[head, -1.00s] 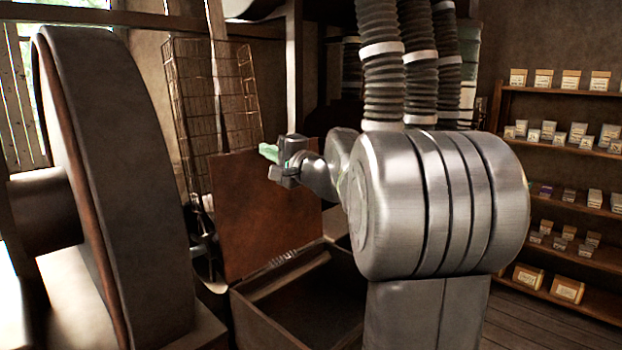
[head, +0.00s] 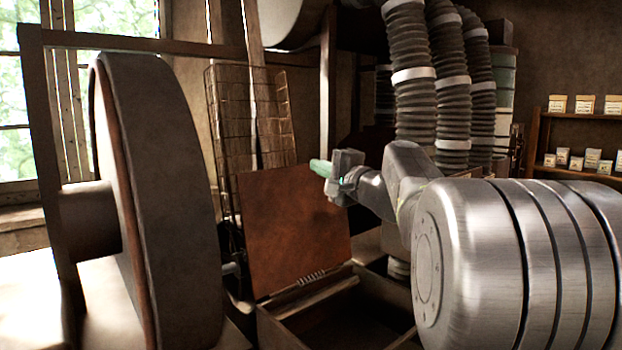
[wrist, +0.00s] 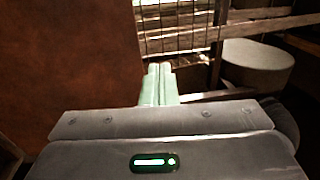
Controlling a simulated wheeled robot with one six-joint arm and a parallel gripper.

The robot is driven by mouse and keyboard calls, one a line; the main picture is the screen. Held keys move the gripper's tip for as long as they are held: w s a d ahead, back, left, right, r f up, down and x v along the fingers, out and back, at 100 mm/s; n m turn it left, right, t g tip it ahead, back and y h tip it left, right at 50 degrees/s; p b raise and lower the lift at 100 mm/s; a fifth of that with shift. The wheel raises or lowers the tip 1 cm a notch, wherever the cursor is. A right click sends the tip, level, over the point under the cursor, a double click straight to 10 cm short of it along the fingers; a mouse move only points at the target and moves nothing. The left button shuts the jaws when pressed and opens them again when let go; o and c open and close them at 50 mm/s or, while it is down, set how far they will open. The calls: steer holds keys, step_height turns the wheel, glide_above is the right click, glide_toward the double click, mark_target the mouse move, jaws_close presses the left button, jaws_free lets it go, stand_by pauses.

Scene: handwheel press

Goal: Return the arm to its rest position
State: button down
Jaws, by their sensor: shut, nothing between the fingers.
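My gripper (head: 321,168) is in the middle of the head view, in front of the upright reddish-brown lid of an open wooden box. Its pale green fingers point left and hold nothing. In the wrist view my gripper (wrist: 159,72) shows its two fingers side by side and closed together. My metal arm reaches in from the right side of the head view, with a large ribbed shoulder part close to the camera.
The open box (head: 285,335) stands below my gripper, its lid (head: 295,230) raised. A large dark wheel (head: 165,200) is at left. A wire basket (head: 235,125) stands behind the lid. Shelves with small boxes (head: 585,130) are at right. A round pale block (wrist: 256,68) shows in the wrist view.

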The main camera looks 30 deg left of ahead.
steer(key=d, duration=0.1)
steer(key=s+d, duration=0.1)
steer(key=d, duration=0.1)
steer(key=s+d+b, duration=0.1)
steer(key=d, duration=0.1)
steer(key=shift+r, duration=0.35)
steer(key=shift+a, duration=0.15)
